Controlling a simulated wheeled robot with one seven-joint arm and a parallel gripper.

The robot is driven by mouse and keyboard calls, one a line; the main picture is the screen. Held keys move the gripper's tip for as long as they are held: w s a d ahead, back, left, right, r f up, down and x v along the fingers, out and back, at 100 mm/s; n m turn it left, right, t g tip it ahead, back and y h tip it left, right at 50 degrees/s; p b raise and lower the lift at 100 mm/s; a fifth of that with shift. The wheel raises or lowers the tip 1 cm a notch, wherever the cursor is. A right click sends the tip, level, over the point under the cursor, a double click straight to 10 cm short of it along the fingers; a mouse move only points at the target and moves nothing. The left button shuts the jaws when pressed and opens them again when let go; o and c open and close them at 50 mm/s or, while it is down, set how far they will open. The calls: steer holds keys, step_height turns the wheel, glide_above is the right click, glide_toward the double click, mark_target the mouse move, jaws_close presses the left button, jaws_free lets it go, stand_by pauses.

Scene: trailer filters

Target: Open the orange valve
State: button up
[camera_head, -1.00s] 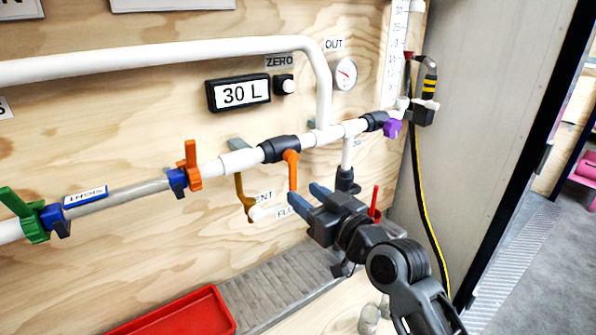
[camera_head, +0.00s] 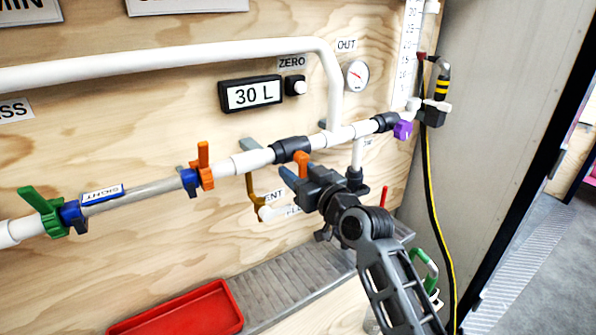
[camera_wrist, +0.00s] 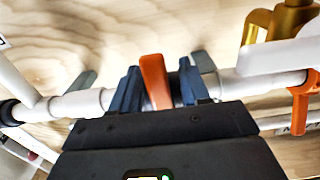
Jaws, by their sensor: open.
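The orange valve handle (camera_head: 302,159) hangs from the black valve body (camera_head: 291,148) on the white pipe. My gripper (camera_head: 301,174) is at the handle, coming from the lower right, and partly hides its lower part. In the wrist view the orange handle (camera_wrist: 155,82) stands between the two blue fingers of my gripper (camera_wrist: 160,88). The fingers are open, with a gap visible beside the handle; I cannot tell whether either finger touches it.
A second orange handle (camera_head: 204,166) is on the pipe to the left, with a green one (camera_head: 42,212) farther left. A brass handle (camera_head: 254,196) hangs close left of my gripper. A purple knob (camera_head: 402,130) is to the right. A red tray (camera_head: 185,312) lies below.

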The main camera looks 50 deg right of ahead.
steer(key=shift+c, duration=0.4)
jaws_close()
steer(key=shift+s+d+r+n+b, duration=0.1)
steer(key=shift+d+n+b, duration=0.15)
steer(key=shift+n+b, duration=0.65)
steer(key=shift+s+d+n+b, duration=0.1)
steer(key=shift+d+n+b, duration=0.15)
steer(key=shift+n+b, duration=0.65)
steer(key=shift+m, duration=0.3)
